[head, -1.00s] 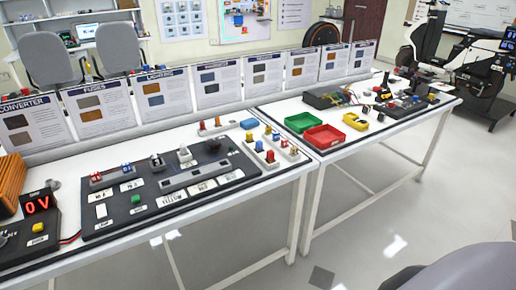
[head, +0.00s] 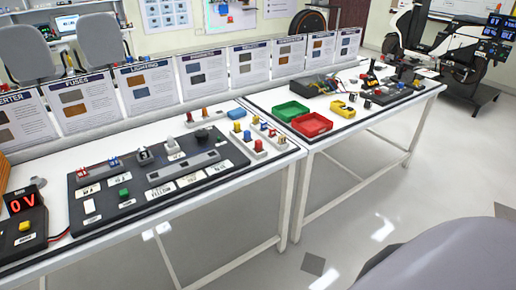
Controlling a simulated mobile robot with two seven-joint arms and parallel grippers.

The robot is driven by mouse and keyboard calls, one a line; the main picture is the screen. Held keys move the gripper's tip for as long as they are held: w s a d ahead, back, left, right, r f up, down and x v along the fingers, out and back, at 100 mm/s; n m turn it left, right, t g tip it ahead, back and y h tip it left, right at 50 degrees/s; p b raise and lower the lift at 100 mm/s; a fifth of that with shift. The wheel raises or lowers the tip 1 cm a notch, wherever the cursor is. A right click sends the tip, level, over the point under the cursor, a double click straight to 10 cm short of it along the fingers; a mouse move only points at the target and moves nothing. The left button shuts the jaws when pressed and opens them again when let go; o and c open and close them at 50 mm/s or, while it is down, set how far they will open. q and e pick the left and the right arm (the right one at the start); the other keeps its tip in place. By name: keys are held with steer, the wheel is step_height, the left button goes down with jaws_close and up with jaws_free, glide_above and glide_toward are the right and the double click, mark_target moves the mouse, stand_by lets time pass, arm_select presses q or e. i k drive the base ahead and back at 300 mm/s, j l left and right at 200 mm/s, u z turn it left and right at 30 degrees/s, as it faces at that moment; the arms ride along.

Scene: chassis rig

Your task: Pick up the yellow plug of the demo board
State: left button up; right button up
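The black demo board (head: 228,150) lies on the near white table, with switches, a green button (head: 124,193) and white labels on it. Off its right end are light strips with small coloured plugs. Neither of my grippers is in view.
A power box (head: 25,215) reading 0 V sits left of the board. Upright information cards (head: 205,75) line the table's back. A second table holds a green tray (head: 291,111), a red tray (head: 312,124) and a yellow item (head: 343,108). Open floor lies in front.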

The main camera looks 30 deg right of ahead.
mark_target(237, 125)
steer(key=i+l+z, duration=0.1)
steer(key=i+z, duration=0.35)
steer(key=i, duration=0.4)
steer(key=z, duration=1.3)
